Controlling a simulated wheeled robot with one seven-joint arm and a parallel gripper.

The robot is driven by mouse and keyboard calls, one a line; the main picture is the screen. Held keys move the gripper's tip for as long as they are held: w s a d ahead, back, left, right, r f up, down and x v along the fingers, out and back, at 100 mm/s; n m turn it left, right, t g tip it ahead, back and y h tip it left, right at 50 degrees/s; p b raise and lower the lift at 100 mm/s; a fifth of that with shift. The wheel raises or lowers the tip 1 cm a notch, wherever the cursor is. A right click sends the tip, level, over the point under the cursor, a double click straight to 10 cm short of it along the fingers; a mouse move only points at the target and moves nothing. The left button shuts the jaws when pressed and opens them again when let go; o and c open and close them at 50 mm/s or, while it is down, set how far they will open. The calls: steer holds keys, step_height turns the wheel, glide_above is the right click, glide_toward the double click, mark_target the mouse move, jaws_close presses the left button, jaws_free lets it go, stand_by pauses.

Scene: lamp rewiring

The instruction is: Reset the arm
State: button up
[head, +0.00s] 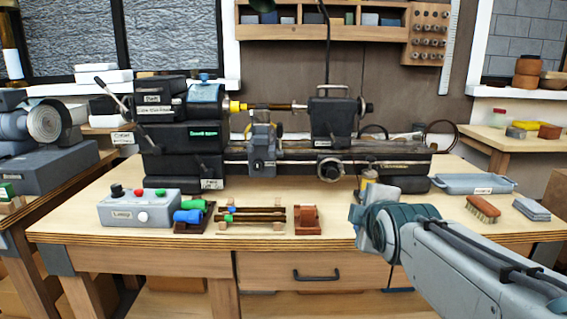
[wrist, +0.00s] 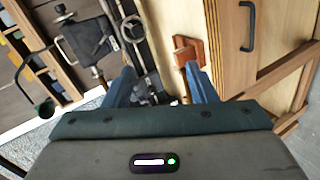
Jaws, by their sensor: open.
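My arm reaches in from the lower right of the head view. My gripper (head: 364,222) is at its end, over the front edge of the workbench (head: 75,225), right of the red-brown block (head: 306,219). In the wrist view my gripper (wrist: 160,85) has its two blue fingers spread apart, with nothing held between them. The red-brown block (wrist: 188,50) shows near the right finger there. The fingertips are hard to make out in the head view.
A lathe (head: 330,160) stands along the back of the bench. A lamp control box (head: 140,208), a rack of rods (head: 250,215), a brush (head: 483,208) and a blue-grey tray (head: 475,184) are on the bench. A drawer handle (head: 315,275) is below its front edge.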

steer(key=s+f+m+g+p, duration=0.2)
steer(key=s+m+g+p, duration=0.8)
steer(key=s+m+p, duration=0.5)
steer(key=s, duration=0.3)
steer(key=shift+s+a+m+g, duration=0.3)
steer(key=shift+s+m, duration=0.1)
steer(key=shift+r, duration=0.1)
